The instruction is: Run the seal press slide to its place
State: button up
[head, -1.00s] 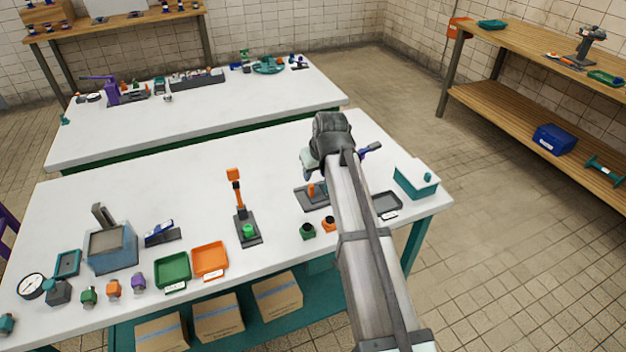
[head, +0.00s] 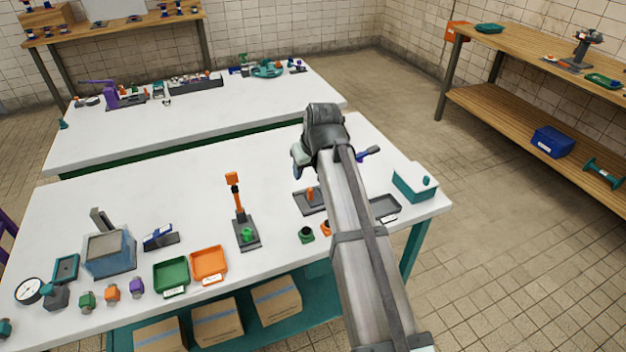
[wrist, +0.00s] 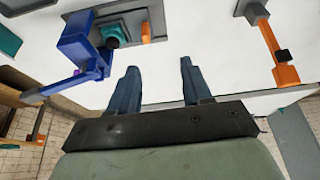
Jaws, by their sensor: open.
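A blue press (wrist: 85,42) with a long blue handle stands at the left of the wrist view, on a grey base plate with a dark round knob and an orange piece (wrist: 145,32). In the head view this press is mostly hidden by my arm; its blue handle (head: 368,153) and the orange piece (head: 310,193) on the base plate show. I take it for the seal press; I cannot make out its slide clearly. My gripper (wrist: 160,68) is open and empty, above the white table and beside the press, apart from it. In the head view its fingers (head: 298,160) show partly.
An orange-levered press (head: 240,215) stands left of my gripper. Green (head: 171,277) and orange (head: 209,264) trays sit near the front edge. A teal-and-white box (head: 415,183) and a dark tray (head: 385,207) are at the right. The table's back middle is clear.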

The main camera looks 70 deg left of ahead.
aim_at(309, 189)
jog(key=s+a+f+n, duration=0.1)
jog(key=s+a+n, duration=0.1)
jog(key=s+a, duration=0.5)
jog(key=w+d+r+n+t+h, duration=0.15)
jog(key=w+n+t+h, duration=0.3)
jog(key=n, duration=1.15)
jog(key=x, duration=1.4)
jog(key=shift+d+f, duration=0.1)
jog(key=shift+d, duration=0.2)
jog(key=shift+s, duration=0.1)
grip_shut()
